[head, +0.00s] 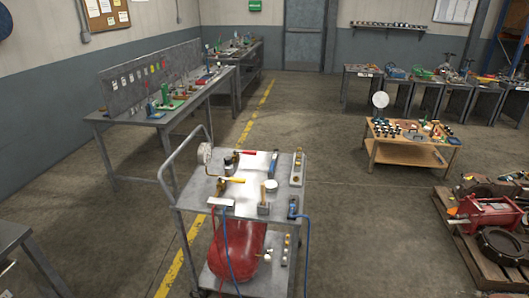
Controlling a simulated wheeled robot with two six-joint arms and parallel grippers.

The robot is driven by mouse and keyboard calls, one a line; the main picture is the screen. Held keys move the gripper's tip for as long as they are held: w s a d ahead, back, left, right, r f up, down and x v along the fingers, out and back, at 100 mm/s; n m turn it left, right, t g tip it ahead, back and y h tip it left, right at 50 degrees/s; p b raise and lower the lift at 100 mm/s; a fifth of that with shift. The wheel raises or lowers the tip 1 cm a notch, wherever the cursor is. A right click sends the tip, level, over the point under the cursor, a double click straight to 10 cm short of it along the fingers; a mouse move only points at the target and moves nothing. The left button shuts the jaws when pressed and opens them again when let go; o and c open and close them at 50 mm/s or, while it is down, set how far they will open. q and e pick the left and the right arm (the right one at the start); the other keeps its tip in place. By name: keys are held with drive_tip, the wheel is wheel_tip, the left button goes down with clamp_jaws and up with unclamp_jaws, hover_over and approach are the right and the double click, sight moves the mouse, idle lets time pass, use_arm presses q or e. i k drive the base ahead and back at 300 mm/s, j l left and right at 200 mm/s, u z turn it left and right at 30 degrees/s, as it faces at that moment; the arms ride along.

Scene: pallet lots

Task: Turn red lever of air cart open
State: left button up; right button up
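The air cart (283,212) is a grey metal trolley in the middle of the head view, with a push handle on its left side. A small red lever (248,152) shows toward the back of its top shelf, pointing right from a fitting. A yellow lever (235,180) lies nearer on the same shelf. A round white gauge (205,153) stands at the shelf's left side. A red tank (236,247) is on the lower shelf. Neither of my grippers is in view. The valve parts at the red lever are too small to make out.
A grey workbench (105,117) with a pegboard stands behind left. A wooden table (412,153) with small items stands right, and a loaded pallet (480,262) lies front right. A table corner (14,232) is at the left edge. Floor (350,240) right of the cart is clear.

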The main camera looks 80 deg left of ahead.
sight(250, 152)
drive_tip(key=u, duration=0.85)
drive_tip(key=j+u, duration=0.1)
drive_tip(key=u, duration=1.2)
drive_tip(key=j+u, duration=0.1)
drive_tip(key=u, duration=0.75)
drive_tip(key=i+j+z, duration=0.25)
drive_tip(key=i+j, duration=0.35)
drive_tip(key=i+j+z, duration=0.25)
drive_tip(key=i+j, duration=0.35)
drive_tip(key=j, duration=0.15)
